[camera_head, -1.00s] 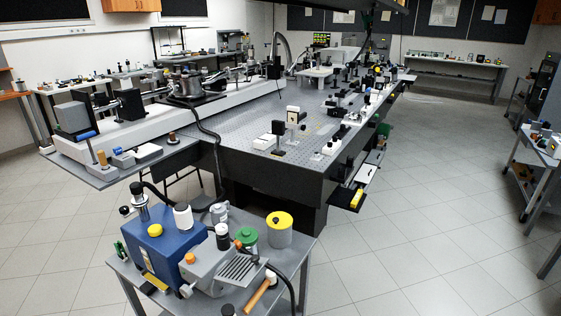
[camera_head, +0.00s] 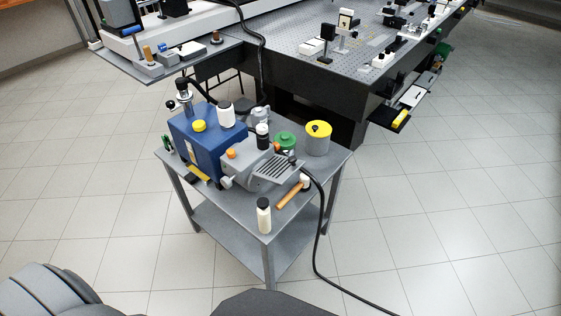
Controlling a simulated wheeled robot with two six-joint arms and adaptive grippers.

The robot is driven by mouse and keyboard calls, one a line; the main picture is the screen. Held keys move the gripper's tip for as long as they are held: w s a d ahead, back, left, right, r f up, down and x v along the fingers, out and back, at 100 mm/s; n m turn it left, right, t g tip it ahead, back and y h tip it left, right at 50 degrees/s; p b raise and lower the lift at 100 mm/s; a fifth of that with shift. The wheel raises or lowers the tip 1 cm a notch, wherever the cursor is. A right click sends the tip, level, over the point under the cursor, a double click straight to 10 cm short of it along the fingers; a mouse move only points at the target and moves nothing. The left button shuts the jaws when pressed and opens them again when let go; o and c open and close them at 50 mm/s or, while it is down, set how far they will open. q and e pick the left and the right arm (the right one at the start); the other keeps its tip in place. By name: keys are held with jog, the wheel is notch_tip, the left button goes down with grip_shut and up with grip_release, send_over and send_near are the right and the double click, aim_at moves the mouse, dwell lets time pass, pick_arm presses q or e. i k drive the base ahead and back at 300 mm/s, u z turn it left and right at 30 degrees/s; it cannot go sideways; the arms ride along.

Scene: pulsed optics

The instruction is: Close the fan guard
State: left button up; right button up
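A grey slotted grille (camera_head: 278,172), which looks like the fan guard, is at the front right end of the blue and grey pump unit (camera_head: 208,150). The pump stands on a small grey two-level table (camera_head: 235,215) in the middle of the view. The grille's slotted face points up and toward me. It is too small to tell whether the guard is open or how it is hinged. Neither gripper is in view. Only dark grey parts of my own body show along the bottom edge.
A white bottle with a black cap (camera_head: 264,215), a wooden-handled tool (camera_head: 291,192), a green-topped container (camera_head: 285,141) and a yellow-topped can (camera_head: 318,139) stand or lie near the pump. A black hose (camera_head: 320,240) runs to the floor. The optical table (camera_head: 300,40) is behind. Tiled floor at right is clear.

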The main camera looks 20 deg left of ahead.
aim_at(279, 168)
jog(key=z, duration=2.05)
jog(key=k, duration=0.75)
jog(key=u, duration=0.85)
